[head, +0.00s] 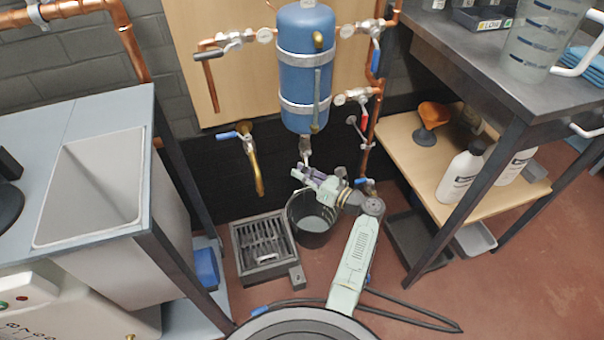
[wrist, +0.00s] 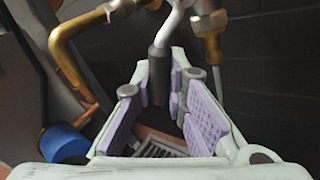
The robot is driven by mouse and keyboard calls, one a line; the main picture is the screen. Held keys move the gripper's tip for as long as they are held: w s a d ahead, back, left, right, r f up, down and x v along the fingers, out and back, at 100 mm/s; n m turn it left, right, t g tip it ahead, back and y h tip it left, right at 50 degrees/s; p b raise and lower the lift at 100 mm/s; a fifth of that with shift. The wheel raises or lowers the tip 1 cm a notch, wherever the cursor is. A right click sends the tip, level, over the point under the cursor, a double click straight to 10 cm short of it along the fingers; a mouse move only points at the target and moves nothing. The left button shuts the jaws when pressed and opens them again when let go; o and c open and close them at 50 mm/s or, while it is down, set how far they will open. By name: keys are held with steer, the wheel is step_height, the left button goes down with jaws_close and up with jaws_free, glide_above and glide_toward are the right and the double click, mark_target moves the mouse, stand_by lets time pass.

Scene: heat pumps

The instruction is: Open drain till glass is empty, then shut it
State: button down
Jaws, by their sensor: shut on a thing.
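The blue vessel (head: 300,70) hangs on the wooden wall panel, with a slim upright sight glass (head: 317,98) on its front. Its liquid level is too small to read. The drain fitting (head: 305,146) is below the vessel. My gripper (head: 303,174) is at the drain, above a black bucket (head: 318,240). In the wrist view, my gripper (wrist: 165,98) has its purple pads around the dark-tipped drain lever (wrist: 158,78), which hangs down. A brass outlet (wrist: 211,46) is just right of it, with a thin pale line below; I cannot tell whether this is water.
A brass tap (head: 256,168) with a blue lever is left of the drain. A floor grate (head: 264,250) lies beside the bucket. A sink (head: 95,185) stands left, and a bench with a wooden shelf (head: 400,135) and white bottles (head: 461,174) right.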

steer(key=shift+d+r+p, duration=0.15)
steer(key=shift+p, duration=0.35)
steer(key=shift+w+d+n+h+p, duration=0.1)
steer(key=shift+d+n+h+p, duration=0.2)
steer(key=shift+n+p, duration=0.25)
steer(key=shift+d+n+g+h+p, duration=0.2)
steer(key=shift+n+g+h+p, duration=0.1)
steer(key=shift+g+p, duration=0.1)
steer(key=shift+w+d+f+n, duration=0.15)
steer(key=shift+f+n, duration=0.1)
steer(key=shift+f, duration=0.2)
steer(key=c, duration=1.6)
jaws_free()
steer(key=v, duration=1.2)
steer(key=shift+r, duration=0.2)
